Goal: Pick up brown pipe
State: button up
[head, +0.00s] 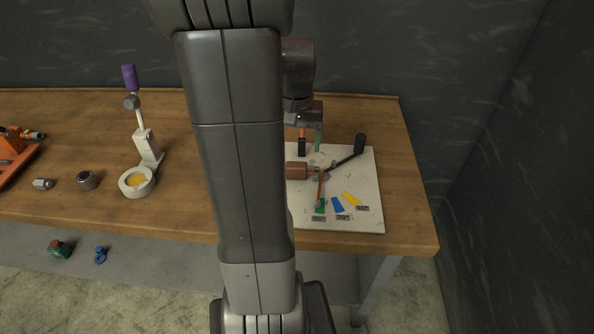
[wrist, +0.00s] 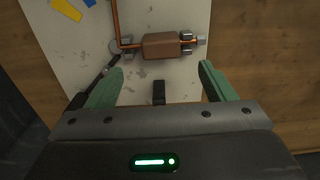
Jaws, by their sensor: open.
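The brown pipe (head: 296,170) is a short thick cylinder on a white board (head: 365,205) at the right of the table. In the head view my arm partly hides it. In the wrist view the brown pipe (wrist: 162,46) lies crosswise beyond my fingertips, with thin copper tubing and metal fittings at its ends. My gripper (wrist: 162,70) has its two green fingers spread wide, with nothing held between them. In the head view my gripper (head: 312,128) is over the back of the board, behind the pipe.
A black handle (head: 360,143) projects at the board's right; a black upright piece (wrist: 159,92) shows between my fingers. Blue (head: 338,205) and yellow (head: 351,199) tags mark the board's front. A purple-handled tool (head: 130,78) and white ring (head: 137,182) stand left. Table right of the board is clear.

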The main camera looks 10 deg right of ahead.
aim_at(297, 164)
jog(key=shift+s+a+f+p, duration=0.1)
jog(key=shift+f+p, duration=0.3)
jog(key=shift+f, duration=3)
jog(key=shift+c, duration=0.5)
jog(key=c, duration=1.2)
jog(key=shift+o, duration=0.2)
jog(key=shift+r, duration=0.1)
